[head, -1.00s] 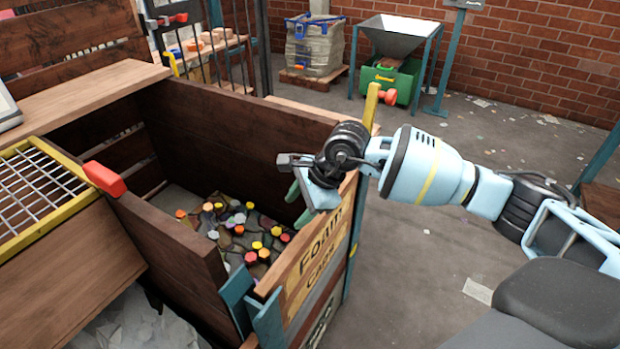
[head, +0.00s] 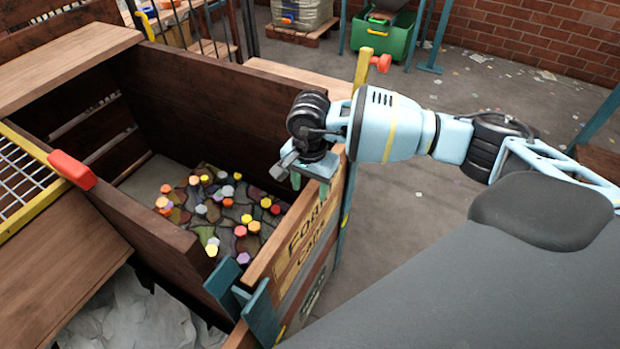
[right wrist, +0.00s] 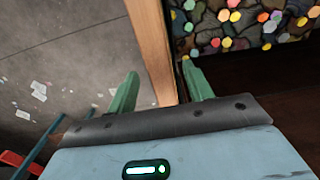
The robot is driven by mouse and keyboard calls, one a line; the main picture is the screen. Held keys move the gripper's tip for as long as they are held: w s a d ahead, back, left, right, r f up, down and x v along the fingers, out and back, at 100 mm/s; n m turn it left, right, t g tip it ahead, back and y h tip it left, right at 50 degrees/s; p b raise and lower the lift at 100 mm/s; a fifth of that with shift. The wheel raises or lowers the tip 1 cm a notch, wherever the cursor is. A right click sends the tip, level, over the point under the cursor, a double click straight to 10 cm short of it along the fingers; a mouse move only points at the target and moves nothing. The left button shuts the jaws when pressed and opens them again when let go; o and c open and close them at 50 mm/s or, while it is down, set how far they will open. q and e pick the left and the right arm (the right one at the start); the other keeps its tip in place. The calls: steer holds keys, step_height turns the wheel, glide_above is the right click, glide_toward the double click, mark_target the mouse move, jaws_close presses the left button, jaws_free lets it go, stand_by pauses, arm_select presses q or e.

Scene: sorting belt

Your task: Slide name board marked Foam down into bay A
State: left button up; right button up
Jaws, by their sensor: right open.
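The name board (head: 262,275) is a wooden plank with a tan label, partly hidden by my right gripper; its lettering is only partly readable now. It stands on edge along the front right side of the crate, its near end at teal guide posts (head: 262,312). My right gripper (head: 310,182) is open at the board's far part, pointing down. In the right wrist view its green fingers (right wrist: 158,92) are on either side of the board's top edge (right wrist: 153,45), with a gap visible at the left finger. No bay letter is readable. My left gripper is not in view.
The dark wooden crate (head: 225,110) holds several coloured caps (head: 225,205) on its floor. A yellow-framed grate with a red block (head: 72,170) is at left. Open floor (head: 420,215) lies to the right.

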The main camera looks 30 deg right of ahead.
steer(key=shift+f, duration=3.05)
steer(key=shift+c, duration=0.3)
jaws_close()
steer(key=c, duration=0.8)
jaws_free()
jaws_close()
